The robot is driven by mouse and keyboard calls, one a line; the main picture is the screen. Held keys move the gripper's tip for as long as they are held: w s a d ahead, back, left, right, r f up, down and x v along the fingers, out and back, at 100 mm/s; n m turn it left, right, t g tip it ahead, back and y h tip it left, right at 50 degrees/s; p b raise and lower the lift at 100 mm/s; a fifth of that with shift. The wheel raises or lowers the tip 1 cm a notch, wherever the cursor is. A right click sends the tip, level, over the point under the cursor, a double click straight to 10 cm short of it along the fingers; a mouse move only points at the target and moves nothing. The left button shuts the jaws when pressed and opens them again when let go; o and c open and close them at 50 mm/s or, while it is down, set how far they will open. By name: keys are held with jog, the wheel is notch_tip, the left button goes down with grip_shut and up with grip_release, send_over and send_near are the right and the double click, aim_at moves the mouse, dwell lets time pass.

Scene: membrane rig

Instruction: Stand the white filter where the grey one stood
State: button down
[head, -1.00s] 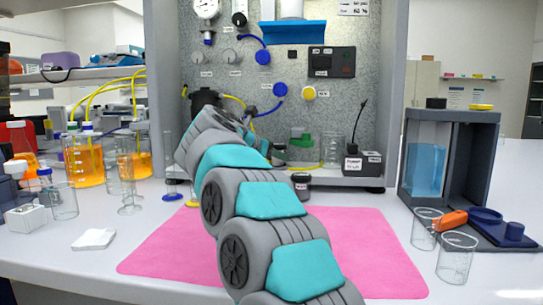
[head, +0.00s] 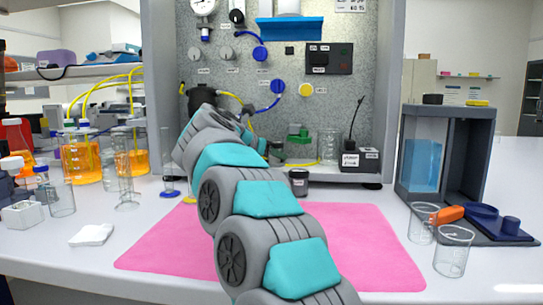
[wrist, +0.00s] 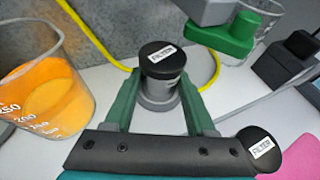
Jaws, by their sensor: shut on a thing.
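In the wrist view, a filter (wrist: 162,60) with a black cap marked FILTER stands upright between the green fingers of my gripper (wrist: 161,88). The fingers are shut on its pale grey-white body, and a grey round base shows around its foot. A second black-capped filter (wrist: 262,150) stands apart at the lower right, its body mostly hidden under the cap. In the head view this second filter (head: 299,183) has a dark grey body and stands at the back edge of the pink mat. My arm hides the gripper and held filter there.
A yellow tube (wrist: 85,30) and an orange-filled beaker (wrist: 45,95) are left of the held filter. A green-topped part (wrist: 225,38) is close on its right. The pink mat (head: 365,245) is mostly clear. Glass beakers (head: 453,252) stand at the right.

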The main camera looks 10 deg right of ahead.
jog(key=shift+c, duration=0.7)
grip_release()
jog(key=b+v, duration=0.1)
jog(key=v, duration=0.6)
jog(key=shift+s+a+r, duration=0.2)
jog(key=shift+a, duration=0.1)
jog(key=shift+s, duration=0.1)
